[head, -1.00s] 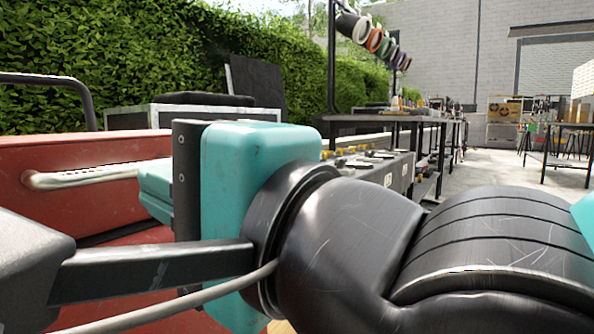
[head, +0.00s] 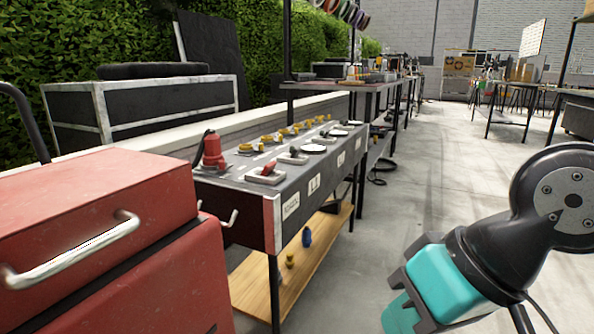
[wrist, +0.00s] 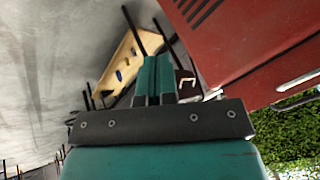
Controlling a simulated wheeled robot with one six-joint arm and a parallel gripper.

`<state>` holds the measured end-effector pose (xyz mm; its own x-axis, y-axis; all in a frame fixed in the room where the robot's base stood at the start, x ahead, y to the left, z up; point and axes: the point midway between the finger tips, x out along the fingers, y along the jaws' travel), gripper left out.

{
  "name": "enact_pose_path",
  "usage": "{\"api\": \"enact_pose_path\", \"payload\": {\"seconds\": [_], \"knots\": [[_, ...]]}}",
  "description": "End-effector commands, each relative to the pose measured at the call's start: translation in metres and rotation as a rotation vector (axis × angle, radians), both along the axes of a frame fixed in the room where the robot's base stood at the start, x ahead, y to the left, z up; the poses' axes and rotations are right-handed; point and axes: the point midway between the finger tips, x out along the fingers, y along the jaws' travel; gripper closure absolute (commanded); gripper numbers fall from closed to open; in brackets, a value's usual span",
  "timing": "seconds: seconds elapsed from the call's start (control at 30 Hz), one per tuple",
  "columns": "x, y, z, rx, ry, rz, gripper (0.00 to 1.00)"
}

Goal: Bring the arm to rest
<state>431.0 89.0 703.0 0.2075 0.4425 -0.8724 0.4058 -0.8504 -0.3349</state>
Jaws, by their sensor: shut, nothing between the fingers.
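My arm shows at the lower right of the head view, with its teal and black end pointing down and to the left. In the wrist view the two teal fingers of my gripper (wrist: 153,68) lie side by side, shut and empty. In the head view the gripper is partly cut off by the bottom edge, and its fingertips cannot be made out clearly. It is over the open floor side, right of the workbench (head: 240,193), and touches nothing that I can see.
A red cabinet (head: 95,205) with a metal handle stands at the left; it also shows in the wrist view (wrist: 230,50). The bench holds a red tool (head: 213,154) and yellow items, with a wooden shelf (head: 255,290) below. Grey floor (head: 425,190) is clear ahead.

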Motion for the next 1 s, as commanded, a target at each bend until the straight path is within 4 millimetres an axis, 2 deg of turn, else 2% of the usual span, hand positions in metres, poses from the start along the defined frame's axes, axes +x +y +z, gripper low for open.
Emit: {"api": "enact_pose_path", "payload": {"seconds": [0.03,0.2,0.37,0.57,0.67,1.0], "knots": [[-0.005,-0.013,0.012,-0.039,0.029,0.047,1.00],[-0.033,-0.047,0.026,-0.126,0.127,0.262,1.00],[-0.032,-0.044,0.058,-0.125,0.116,0.261,1.00],[-0.031,-0.043,0.106,-0.125,0.115,0.259,1.00],[-0.031,-0.043,0.139,-0.124,0.114,0.259,1.00],[-0.031,-0.043,0.274,-0.124,0.114,0.258,1.00]]}}
